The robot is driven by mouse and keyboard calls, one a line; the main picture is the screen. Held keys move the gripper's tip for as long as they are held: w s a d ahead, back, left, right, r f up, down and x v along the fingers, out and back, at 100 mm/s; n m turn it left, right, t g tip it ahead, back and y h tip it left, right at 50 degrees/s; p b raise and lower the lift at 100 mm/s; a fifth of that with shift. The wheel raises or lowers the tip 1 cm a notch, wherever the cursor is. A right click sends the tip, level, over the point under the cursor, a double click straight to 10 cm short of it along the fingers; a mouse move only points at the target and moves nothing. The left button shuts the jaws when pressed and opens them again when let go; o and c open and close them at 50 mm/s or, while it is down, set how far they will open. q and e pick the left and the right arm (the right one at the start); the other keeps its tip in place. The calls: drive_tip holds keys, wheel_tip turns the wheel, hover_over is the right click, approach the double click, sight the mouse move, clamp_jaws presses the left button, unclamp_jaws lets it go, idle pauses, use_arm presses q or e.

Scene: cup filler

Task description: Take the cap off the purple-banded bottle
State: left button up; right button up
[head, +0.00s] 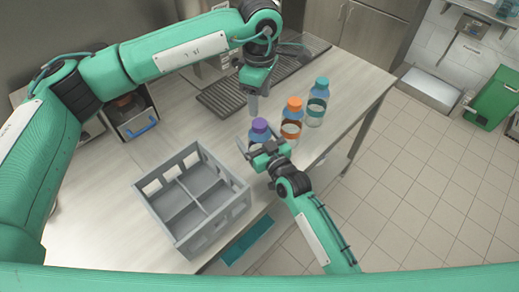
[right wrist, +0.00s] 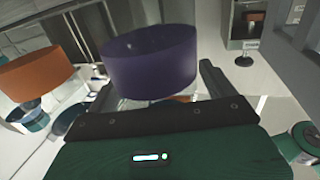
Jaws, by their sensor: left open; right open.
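The purple-banded bottle stands upright on the table with its purple cap (head: 260,125) on; its body is partly hidden by my right gripper. My right gripper (head: 262,146) is open, low at the bottle's near side. In the right wrist view the purple cap (right wrist: 150,62) looms large just beyond the gripper, with the open fingers (right wrist: 156,92) to either side of the bottle below the cap; contact cannot be told. My left gripper (head: 254,104) is open, pointing down just above and behind the purple cap, apart from it.
An orange-capped bottle (head: 292,122) and a teal-capped bottle (head: 316,103) stand close by on the right. A grey divided crate (head: 190,207) is at the left front. A machine with a blue handle (head: 134,118) and a dark drain grate (head: 222,98) lie behind.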

sight(260, 122)
clamp_jaws()
use_arm(q)
drive_tip(key=m, duration=1.3)
drive_tip(key=shift+m, duration=0.3)
drive_tip(key=shift+f, duration=4)
drive_tip(key=c, duration=1)
drive_tip(key=shift+c, duration=0.2)
